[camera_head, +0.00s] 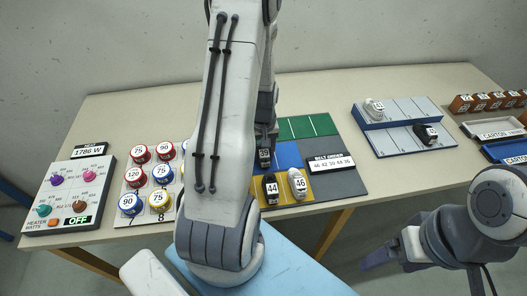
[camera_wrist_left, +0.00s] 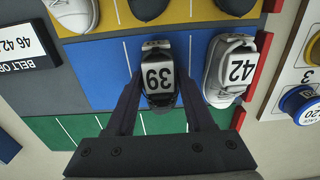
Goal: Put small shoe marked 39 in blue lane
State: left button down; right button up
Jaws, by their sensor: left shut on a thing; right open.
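The small black shoe marked 39 (camera_wrist_left: 158,76) is between the fingers of my left gripper (camera_wrist_left: 158,92), which is shut on it. It is over the blue lane (camera_wrist_left: 100,75), beside the white shoe marked 42 (camera_wrist_left: 230,70); I cannot tell whether its sole touches. In the head view the shoe marked 39 (camera_head: 264,154) shows at the blue lane (camera_head: 289,155), partly hidden by my left arm. Shoe 42 is hidden there. My right gripper (camera_head: 378,252) is open and empty in front of the table at the right.
The yellow lane holds shoes marked 44 (camera_head: 271,188) and 46 (camera_head: 298,183). The green lane (camera_head: 305,127) looks empty where visible. A grey-blue rack (camera_head: 402,142) with two shoes stands right, a heater panel (camera_head: 68,195) and numbered discs (camera_head: 130,203) left.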

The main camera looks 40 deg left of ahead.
aim_at(264, 150)
pick_arm(q)
jog(key=shift+f, duration=0.15)
jog(key=shift+c, duration=1.4)
grip_release()
notch_tip(264, 150, up, 12)
jog(key=shift+r, duration=0.2)
jog(key=s+d+r+m, duration=0.15)
jog(key=d+m, duration=0.25)
jog(key=d, duration=0.5)
jog(key=d+r+m, duration=0.3)
jog(key=d+m, duration=0.1)
jog(key=d, duration=0.6)
jog(key=s+d+r+m+h, duration=0.1)
jog(key=s+d+r+m, duration=0.1)
jog(key=s+d+m, duration=0.7)
jog(key=s+d, duration=0.3)
jog(key=s, duration=0.2)
jog(key=shift+s+r, duration=0.2)
jog(key=shift+s, duration=0.2)
